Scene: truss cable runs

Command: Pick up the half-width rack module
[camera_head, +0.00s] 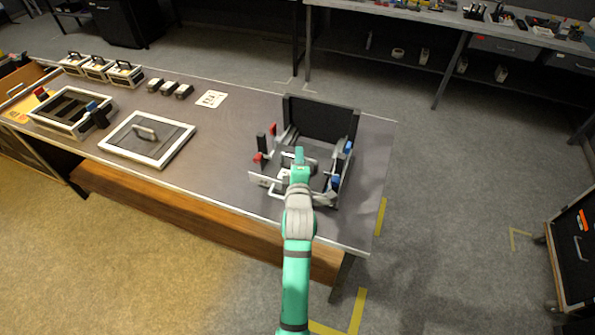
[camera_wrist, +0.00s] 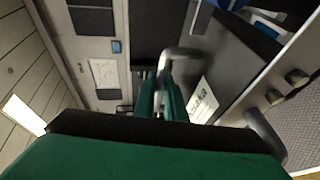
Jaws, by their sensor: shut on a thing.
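The half-width rack module, a dark grey box with a white label and a grey bar handle, shows close up in the wrist view (camera_wrist: 236,62). My gripper (camera_wrist: 163,98) is shut on its handle (camera_wrist: 186,53). In the head view my gripper (camera_head: 299,162) is over the open rack frame (camera_head: 322,118) on the bench. This frame has a black upright back panel and red and blue side latches. The arm hides most of the module there, so I cannot tell whether it touches the frame's floor.
The bench (camera_head: 232,135) also holds a white-rimmed panel with a handle (camera_head: 147,138), a white-framed tray (camera_head: 70,110), small handled boxes (camera_head: 97,69), dark blocks (camera_head: 168,88) and a printed card (camera_head: 211,99). The bench between panel and rack frame is clear.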

